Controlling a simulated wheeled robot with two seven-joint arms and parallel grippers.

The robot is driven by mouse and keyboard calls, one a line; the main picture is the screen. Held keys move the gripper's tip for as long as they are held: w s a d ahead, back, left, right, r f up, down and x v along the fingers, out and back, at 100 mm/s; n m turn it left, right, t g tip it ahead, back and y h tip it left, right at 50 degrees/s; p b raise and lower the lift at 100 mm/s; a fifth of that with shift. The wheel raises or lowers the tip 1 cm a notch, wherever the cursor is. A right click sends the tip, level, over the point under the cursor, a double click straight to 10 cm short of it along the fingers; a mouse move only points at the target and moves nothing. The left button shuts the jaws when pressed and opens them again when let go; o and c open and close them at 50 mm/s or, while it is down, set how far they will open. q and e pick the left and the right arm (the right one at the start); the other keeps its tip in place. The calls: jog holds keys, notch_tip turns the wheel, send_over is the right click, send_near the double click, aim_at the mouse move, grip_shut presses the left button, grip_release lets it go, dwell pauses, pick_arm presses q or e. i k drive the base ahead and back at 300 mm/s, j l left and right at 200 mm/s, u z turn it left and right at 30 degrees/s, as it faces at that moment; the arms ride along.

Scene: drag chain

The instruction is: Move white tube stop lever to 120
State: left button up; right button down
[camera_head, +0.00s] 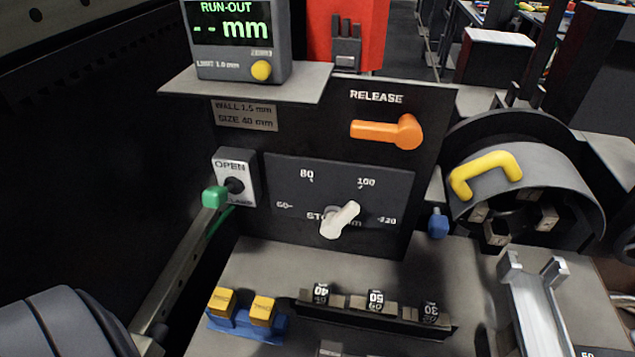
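The white tube stop lever (341,219) sits on a dark dial plate (290,235) in the middle of the head view. The plate is marked 60, 80, 100 and 120 around the lever, and "STOP" is partly hidden behind it. The lever's free end points up and right, roughly toward the 100 mark (367,183). The 120 mark (387,220) is to the right of the lever. Neither gripper can be made out in this view, and nothing touches the lever.
An orange RELEASE lever (385,131) is above the dial. A green-tipped OPEN switch (215,197) is to its left. Below are number blocks (375,301) and yellow blocks (263,311) in a blue holder. A yellow-handled chuck (530,170) stands at right.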

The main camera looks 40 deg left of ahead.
aim_at(331, 228)
jog(key=u, duration=0.95)
